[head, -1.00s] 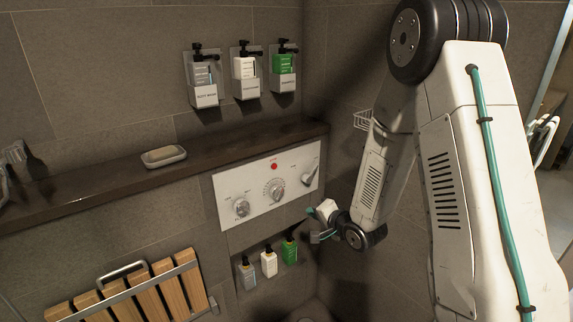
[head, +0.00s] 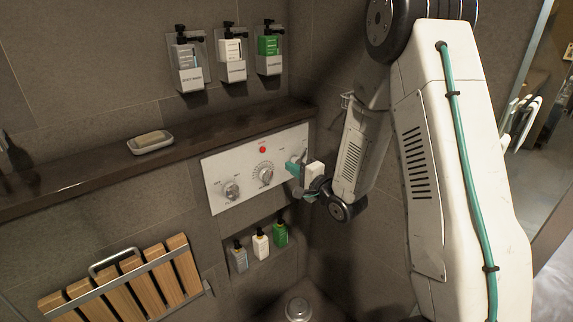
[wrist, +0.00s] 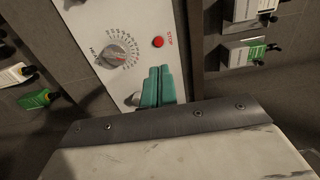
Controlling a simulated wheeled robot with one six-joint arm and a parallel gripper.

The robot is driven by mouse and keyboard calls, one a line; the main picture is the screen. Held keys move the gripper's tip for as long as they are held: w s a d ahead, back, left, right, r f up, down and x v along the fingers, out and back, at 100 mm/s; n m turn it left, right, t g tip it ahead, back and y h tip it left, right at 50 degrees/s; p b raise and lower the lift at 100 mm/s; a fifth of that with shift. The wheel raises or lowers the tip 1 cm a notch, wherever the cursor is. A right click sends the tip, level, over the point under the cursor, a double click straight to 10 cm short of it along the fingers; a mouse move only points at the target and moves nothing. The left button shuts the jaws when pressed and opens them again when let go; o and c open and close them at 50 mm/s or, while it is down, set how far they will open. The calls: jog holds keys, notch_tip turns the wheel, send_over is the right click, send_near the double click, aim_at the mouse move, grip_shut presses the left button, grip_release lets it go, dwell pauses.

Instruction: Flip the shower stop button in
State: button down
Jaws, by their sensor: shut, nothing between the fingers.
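The shower stop button is a small red round button (head: 263,149) near the top edge of the white control panel (head: 222,186). In the wrist view the red button (wrist: 158,41) has the red word STOP beside it. My gripper (head: 293,167) has teal fingers and is at the right end of the panel, to the right of and a little below the button. In the wrist view the gripper (wrist: 158,72) is shut and empty, with its tips pointing at the button and a gap between them. I cannot tell whether the fingers touch the panel.
A numbered dial (head: 265,174) and another knob (head: 231,191) are on the panel. The lever at its right end is mostly hidden by my gripper. A dark ledge (head: 80,175) with a soap dish (head: 150,142) runs above. Bottles stand in a niche below (head: 260,244).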

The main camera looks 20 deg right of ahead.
aim_at(263, 150)
jog(key=x, duration=1.2)
